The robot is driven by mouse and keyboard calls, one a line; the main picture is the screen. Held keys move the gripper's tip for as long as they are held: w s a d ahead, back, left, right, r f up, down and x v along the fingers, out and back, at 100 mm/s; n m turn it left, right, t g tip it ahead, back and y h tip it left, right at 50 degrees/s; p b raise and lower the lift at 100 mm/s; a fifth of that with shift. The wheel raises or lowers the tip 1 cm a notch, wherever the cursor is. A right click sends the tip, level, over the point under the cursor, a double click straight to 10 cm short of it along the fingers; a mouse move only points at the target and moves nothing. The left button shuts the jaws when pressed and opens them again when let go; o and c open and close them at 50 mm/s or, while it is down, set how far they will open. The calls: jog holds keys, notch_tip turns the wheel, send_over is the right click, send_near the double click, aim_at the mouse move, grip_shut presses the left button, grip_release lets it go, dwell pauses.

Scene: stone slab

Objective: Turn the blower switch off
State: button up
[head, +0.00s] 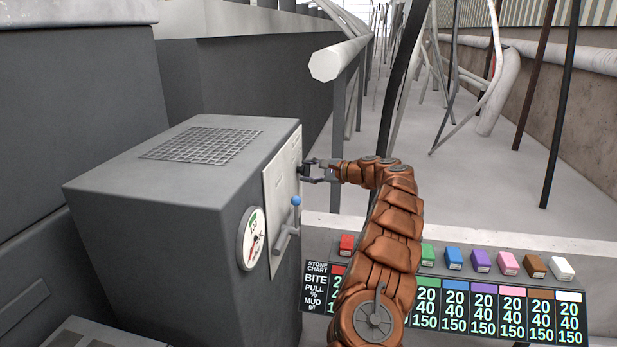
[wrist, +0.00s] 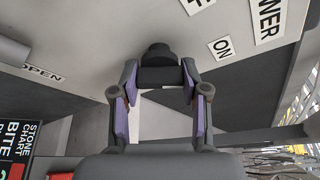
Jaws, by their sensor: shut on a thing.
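The blower switch is a dark knob (wrist: 158,52) on the light panel (head: 283,200) of the grey machine. A label cut to "F" shows at the top edge. My gripper (head: 310,172) reaches the panel from the right and is shut on the knob; it also shows in the wrist view (wrist: 159,82). In the head view the knob is small and partly hidden by the fingers, so its exact angle is unclear.
A lever with a blue ball (head: 296,201) and a round gauge (head: 251,238) are below and left of my gripper. A stone chart (head: 455,302) with several coloured blocks stands at the lower right. A white pipe (head: 340,58) is above. An OPEN label (wrist: 42,74) is on the panel.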

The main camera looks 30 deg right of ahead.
jog(key=n+t+b, duration=0.1)
jog(key=b, duration=0.3)
jog(key=f+n+b, duration=0.1)
jog(key=n+b, duration=0.1)
jog(key=b, duration=0.2)
jog(key=shift+t, duration=0.4)
jog(key=n+t+b, duration=0.1)
jog(key=n+b, duration=0.3)
jog(key=b, duration=0.2)
jog(key=shift+y+b, duration=0.3)
jog(key=shift+y, duration=0.1)
jog(key=n+t+b, duration=0.1)
jog(key=n+b, duration=0.2)
jog(key=shift+r+n+y, duration=0.15)
jog(key=shift+n+y, duration=0.25)
jog(key=shift+r+n+y+b, duration=0.2)
jog(key=shift+n+y+b, duration=0.5)
jog(key=shift+n, duration=0.8)
jog(key=shift+t, duration=0.3)
jog(key=shift+r+n, duration=0.15)
jog(key=shift+n, duration=0.15)
jog(key=o, duration=1.2)
jog(key=shift+c, duration=0.2)
